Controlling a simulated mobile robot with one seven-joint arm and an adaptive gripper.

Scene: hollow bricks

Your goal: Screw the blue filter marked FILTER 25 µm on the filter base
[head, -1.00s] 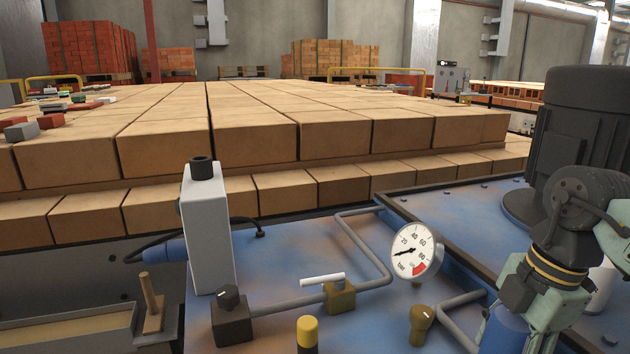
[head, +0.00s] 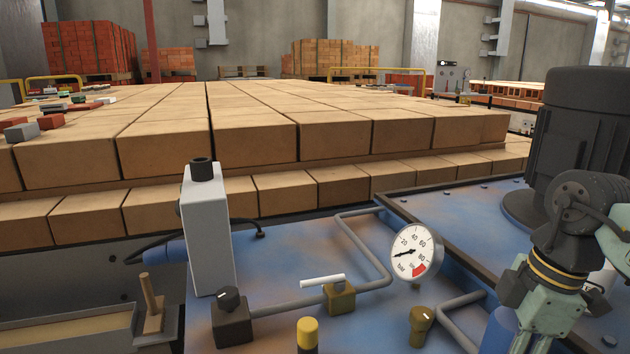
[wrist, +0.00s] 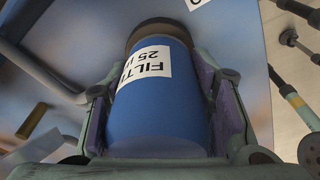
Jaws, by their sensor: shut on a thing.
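The blue filter (wrist: 158,110) fills the middle of the wrist view, with a white label reading "FILT…" and "25 µ…". My gripper (wrist: 162,85) is shut on it, one finger on each side. A dark round rim, likely the filter base (wrist: 158,27), shows at the far end of the filter. I cannot tell whether the two are threaded together. In the head view the blue filter (head: 499,330) shows in part at the lower right, beside my gripper (head: 530,325). The filter base is hidden there.
A pressure gauge (head: 416,251), a brass valve (head: 423,320) and grey pipes stand left of my gripper. A large dark motor (head: 590,130) stands behind my arm. A yellow-capped post (head: 307,333) and a white upright box (head: 207,230) are farther left.

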